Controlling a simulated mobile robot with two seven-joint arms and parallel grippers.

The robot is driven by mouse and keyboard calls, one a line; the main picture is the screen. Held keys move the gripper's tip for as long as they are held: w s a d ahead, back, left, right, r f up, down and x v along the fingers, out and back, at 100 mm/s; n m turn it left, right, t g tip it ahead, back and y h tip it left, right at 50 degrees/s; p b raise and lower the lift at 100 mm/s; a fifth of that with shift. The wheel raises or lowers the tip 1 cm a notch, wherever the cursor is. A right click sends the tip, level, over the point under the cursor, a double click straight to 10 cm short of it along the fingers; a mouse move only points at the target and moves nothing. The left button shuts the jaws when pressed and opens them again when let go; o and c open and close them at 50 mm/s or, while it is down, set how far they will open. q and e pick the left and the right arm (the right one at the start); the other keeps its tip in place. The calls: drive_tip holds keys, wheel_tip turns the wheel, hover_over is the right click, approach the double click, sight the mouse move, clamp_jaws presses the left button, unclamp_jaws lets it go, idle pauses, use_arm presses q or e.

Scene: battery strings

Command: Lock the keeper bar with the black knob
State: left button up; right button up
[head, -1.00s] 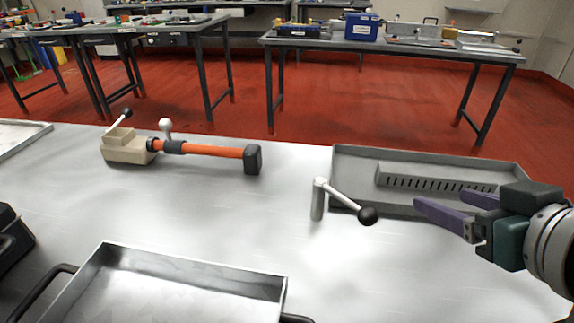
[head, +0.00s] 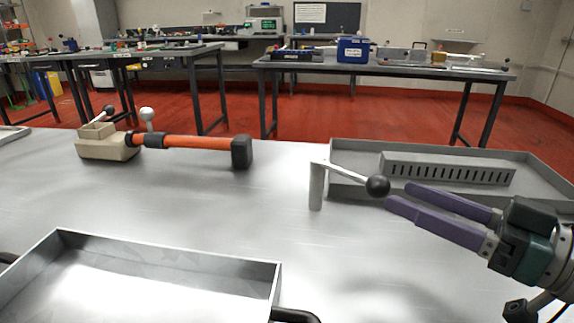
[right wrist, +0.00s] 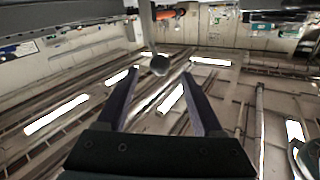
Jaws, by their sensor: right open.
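The keeper bar (head: 342,171) is a pale lever on a short upright post (head: 316,188). A black ball knob (head: 377,186) is on its end, pointing right and toward me. My right gripper (head: 398,195) comes in from the right with its two purple fingers open and empty. In the head view its fingertips are just right of the knob. In the right wrist view the knob (right wrist: 160,65) shows just beyond the tips, centred across the gap between the fingers. Contact is not visible. My left gripper is not in view.
A grey tray (head: 350,158) holding a slotted block (head: 450,169) lies behind the lever. An orange bar (head: 197,142) with a black end joins a beige block (head: 100,150) at the left. An open metal tray (head: 150,250) stands in front. The table between them is clear.

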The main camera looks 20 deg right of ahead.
sight(378, 182)
drive_tip(key=x, duration=0.5)
drive_tip(key=shift+w+a, duration=0.15)
drive_tip(key=shift+w, duration=0.15)
clamp_jaws()
idle(1.1)
